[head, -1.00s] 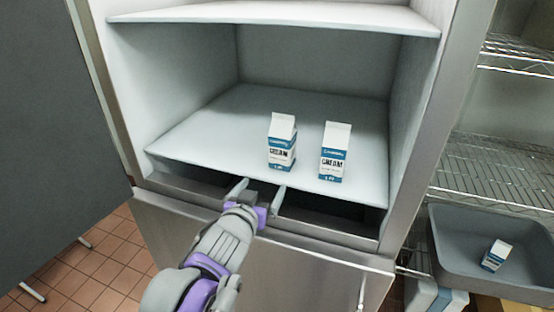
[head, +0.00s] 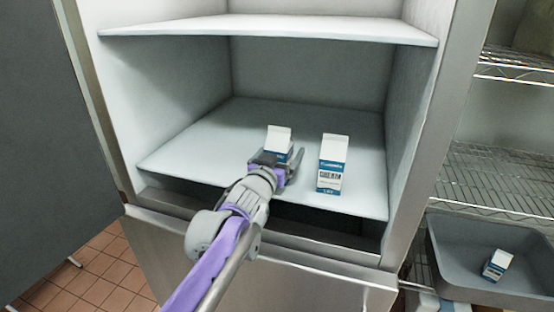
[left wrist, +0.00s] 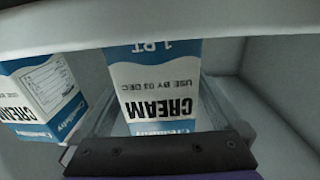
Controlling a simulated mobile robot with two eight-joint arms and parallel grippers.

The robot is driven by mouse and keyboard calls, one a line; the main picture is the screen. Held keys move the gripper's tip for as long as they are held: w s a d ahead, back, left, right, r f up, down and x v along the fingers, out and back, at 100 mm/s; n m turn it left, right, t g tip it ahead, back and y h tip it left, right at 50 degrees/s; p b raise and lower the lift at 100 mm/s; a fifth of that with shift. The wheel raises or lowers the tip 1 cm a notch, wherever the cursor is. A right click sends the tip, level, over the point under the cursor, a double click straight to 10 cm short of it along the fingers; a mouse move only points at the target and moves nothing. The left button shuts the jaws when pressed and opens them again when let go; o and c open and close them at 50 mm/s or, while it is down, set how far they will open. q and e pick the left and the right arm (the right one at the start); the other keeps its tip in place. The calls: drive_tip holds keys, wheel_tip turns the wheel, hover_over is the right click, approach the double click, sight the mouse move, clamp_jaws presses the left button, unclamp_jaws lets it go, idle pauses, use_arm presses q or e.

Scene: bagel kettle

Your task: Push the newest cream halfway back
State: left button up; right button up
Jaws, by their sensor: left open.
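A white and blue cream carton (head: 279,140) stands on the fridge shelf (head: 190,150), left of a second cream carton (head: 331,165). My left gripper (head: 276,163) is in front of the left carton and hides its lower part. In the left wrist view the fingers (left wrist: 165,105) are open, one on each side of this carton (left wrist: 155,80). It shows upside down with "USE BY 03 DEC". I cannot tell whether the fingers touch it. The second carton (left wrist: 42,98) is at the left there, its date not readable. My right gripper is not in view.
A third carton (head: 497,264) lies tilted in a grey tub (head: 445,245) at the right, below wire shelves (head: 495,180). An upper shelf (head: 270,28) is above the cartons. The shelf behind and left of them is clear.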

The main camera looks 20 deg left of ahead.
use_arm(q)
drive_tip(key=shift+w, duration=0.4)
drive_tip(key=shift+c, duration=0.3)
clamp_jaws()
drive_tip(key=shift+o, duration=0.3)
unclamp_jaws()
drive_tip(key=shift+s, duration=0.1)
